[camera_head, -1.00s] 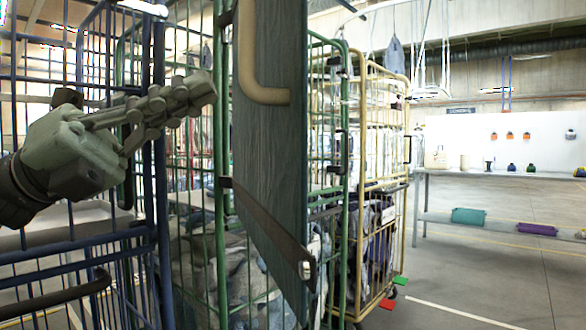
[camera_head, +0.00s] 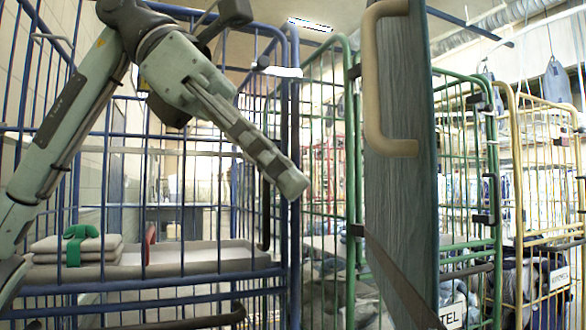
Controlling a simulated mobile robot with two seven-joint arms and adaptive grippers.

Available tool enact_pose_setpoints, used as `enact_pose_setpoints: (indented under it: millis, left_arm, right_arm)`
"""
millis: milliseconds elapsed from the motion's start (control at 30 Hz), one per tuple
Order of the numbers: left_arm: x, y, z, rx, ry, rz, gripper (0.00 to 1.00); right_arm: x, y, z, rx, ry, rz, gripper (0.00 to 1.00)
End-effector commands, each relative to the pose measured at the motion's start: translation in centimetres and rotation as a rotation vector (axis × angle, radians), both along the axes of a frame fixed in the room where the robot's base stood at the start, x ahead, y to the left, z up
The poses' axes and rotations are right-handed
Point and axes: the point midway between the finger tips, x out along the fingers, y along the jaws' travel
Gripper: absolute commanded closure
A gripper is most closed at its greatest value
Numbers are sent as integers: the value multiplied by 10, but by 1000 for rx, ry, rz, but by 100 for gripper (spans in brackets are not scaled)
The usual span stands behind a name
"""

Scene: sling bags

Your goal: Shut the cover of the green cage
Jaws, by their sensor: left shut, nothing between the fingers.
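The green cage (camera_head: 354,200) stands right of the middle, between a blue cage and a yellow one. Its cover (camera_head: 402,130) is a grey-blue wood-grained panel that stands out toward me, seen nearly edge-on, with a beige curved handle (camera_head: 372,95) on its left face. A dark strap or bar (camera_head: 400,285) crosses its lower part. My left gripper (camera_head: 290,182) is shut and empty, in front of the blue cage's right edge, left of the cover and apart from it. My right gripper is not in view.
The blue cage (camera_head: 180,272) fills the left, with folded grey cloths and a green-banded item (camera_head: 82,240) inside. The yellow cage (camera_head: 518,190) stands at the right. Bagged bundles with a lettered label (camera_head: 455,312) show low behind the cover.

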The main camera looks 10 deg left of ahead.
Motion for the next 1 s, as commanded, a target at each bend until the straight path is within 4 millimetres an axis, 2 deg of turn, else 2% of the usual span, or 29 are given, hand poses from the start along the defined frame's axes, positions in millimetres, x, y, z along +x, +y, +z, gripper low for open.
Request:
enact_pose_setpoints:
  millis: [33, 300, 400, 600, 1000]
  left_arm:
    - [0, -8, -11, 4, 1, -4, 100]
    - [3, -49, -51, 1, 1, -4, 100]
    - [3, -66, -46, 0, 1, -5, 100]
    - [5, -83, -46, -1, 1, -3, 100]
    - [6, -86, -46, -1, 1, -1, 100]
  right_arm:
    - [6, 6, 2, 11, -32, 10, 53]
    - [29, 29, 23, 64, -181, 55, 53]
    - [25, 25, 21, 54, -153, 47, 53]
    - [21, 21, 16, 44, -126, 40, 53]
    - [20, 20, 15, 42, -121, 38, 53]
